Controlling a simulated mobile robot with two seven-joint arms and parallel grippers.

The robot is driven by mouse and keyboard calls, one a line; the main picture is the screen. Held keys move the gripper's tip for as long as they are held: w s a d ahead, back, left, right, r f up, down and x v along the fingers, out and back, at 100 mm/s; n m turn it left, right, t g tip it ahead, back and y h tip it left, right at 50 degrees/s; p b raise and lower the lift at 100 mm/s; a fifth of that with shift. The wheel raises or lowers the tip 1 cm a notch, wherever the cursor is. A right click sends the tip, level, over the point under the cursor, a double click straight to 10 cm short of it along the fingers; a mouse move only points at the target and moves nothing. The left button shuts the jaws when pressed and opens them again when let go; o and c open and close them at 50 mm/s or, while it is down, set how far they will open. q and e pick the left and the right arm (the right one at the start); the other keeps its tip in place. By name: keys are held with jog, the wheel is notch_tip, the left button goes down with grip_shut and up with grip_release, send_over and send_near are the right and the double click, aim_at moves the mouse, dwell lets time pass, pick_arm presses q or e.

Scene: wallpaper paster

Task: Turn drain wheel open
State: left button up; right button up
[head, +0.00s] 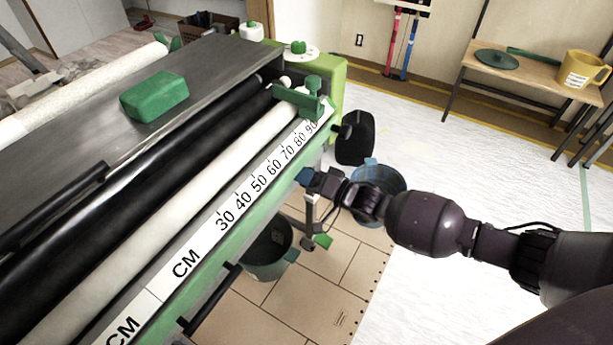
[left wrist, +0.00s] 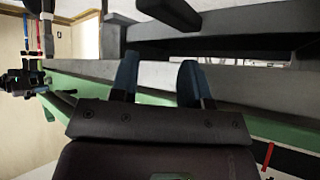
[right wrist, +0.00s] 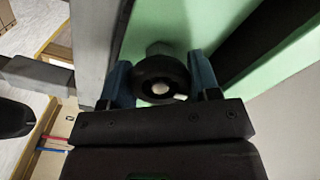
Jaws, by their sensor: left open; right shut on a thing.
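The drain wheel (right wrist: 158,76), a dark round knob with a pale centre, sits against the green machine side in the right wrist view. My right gripper (right wrist: 160,85) has its blue fingers on either side of the wheel and is shut on it. In the head view my right gripper (head: 307,178) is at the machine's near edge below the ruler, and the wheel is hidden there. My left gripper (left wrist: 157,78) is open and empty beside the machine in the left wrist view; it is not in the head view.
The pasting machine (head: 215,60) with rollers and a ruler (head: 250,190) fills the left. A dark bucket (head: 266,262) stands below it, and a blue bucket (head: 392,180) stands behind my right arm. A grey post with a green foot (head: 323,241) is near the gripper. Floor at right is clear.

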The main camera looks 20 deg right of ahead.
pick_arm(q)
jog(key=shift+w+d+r, duration=0.1)
jog(key=shift+w+r, duration=0.35)
jog(key=shift+w, duration=0.05)
pick_arm(e)
jog(key=n, duration=0.3)
pick_arm(q)
jog(key=shift+r+p, duration=0.2)
jog(key=shift+p, duration=0.25)
pick_arm(e)
jog(key=n, duration=0.4)
pick_arm(q)
jog(key=shift+s, duration=0.35)
pick_arm(e)
jog(key=n, duration=0.3)
jog(key=shift+n, duration=0.3)
pick_arm(q)
jog(key=shift+w+r+p, duration=0.25)
jog(key=shift+r+p, duration=0.05)
jog(key=shift+p, duration=0.05)
pick_arm(e)
jog(key=n, duration=0.4)
jog(key=shift+n, duration=0.3)
jog(key=n, duration=0.4)
jog(key=shift+n, duration=0.4)
jog(key=o, duration=0.9)
